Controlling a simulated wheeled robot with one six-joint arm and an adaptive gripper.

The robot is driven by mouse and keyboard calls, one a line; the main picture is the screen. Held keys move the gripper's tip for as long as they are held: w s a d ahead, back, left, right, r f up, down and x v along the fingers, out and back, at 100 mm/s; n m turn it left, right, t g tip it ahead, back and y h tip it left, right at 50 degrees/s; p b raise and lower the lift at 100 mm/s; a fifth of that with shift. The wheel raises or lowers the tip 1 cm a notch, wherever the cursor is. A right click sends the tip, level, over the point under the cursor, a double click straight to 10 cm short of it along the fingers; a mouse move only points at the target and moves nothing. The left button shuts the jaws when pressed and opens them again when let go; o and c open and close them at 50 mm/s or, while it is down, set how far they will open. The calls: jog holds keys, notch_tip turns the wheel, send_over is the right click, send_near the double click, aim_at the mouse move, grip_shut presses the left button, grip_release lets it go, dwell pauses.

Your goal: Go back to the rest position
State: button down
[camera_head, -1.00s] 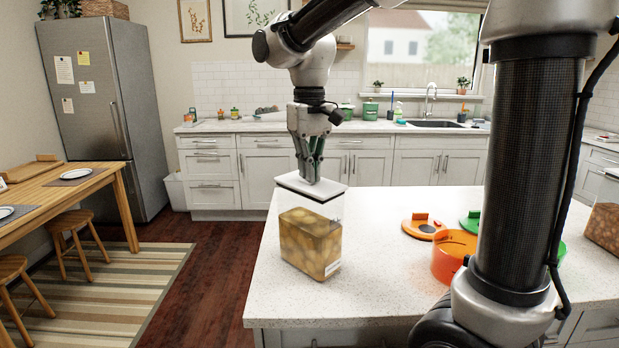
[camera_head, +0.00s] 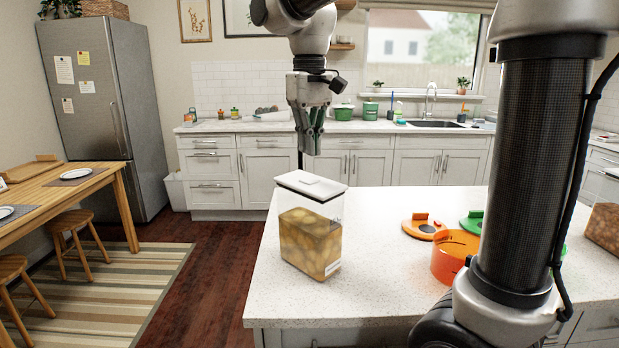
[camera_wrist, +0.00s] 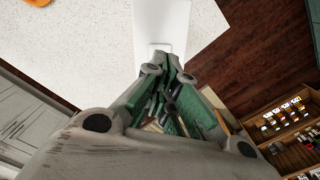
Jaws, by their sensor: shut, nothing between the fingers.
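My gripper (camera_head: 312,152) is shut and empty. It points down in the air above the white-lidded clear container (camera_head: 311,235), with a visible gap between fingertips and lid. The container stands upright on the near left part of the white island counter (camera_head: 380,300) and holds round, potato-like items. In the wrist view, my gripper (camera_wrist: 168,88) shows with its fingers together, and the container's white lid (camera_wrist: 160,22) lies beyond the fingertips.
An orange pot (camera_head: 452,258) and an orange lid (camera_head: 424,229) sit on the island, with green pieces behind my arm column. Another filled container (camera_head: 604,228) stands at the right edge. The back counter (camera_head: 250,126) holds small items. A wooden table (camera_head: 75,185) stands left.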

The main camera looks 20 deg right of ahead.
jog(key=shift+r, duration=0.65)
jog(key=shift+s+d, duration=0.15)
jog(key=shift+d, duration=0.05)
jog(key=s+d+f+m+t, duration=0.1)
jog(key=s+d+f+t, duration=0.1)
jog(key=s+d+f, duration=0.3)
jog(key=s+d+f+m+t, duration=0.1)
jog(key=s+d+f+t, duration=0.1)
jog(key=s+d+f, duration=0.3)
jog(key=s+d, duration=0.4)
jog(key=s, duration=0.4)
jog(key=shift+s+d+f, duration=0.3)
jog(key=shift+s+f, duration=0.05)
jog(key=shift+s, duration=0.05)
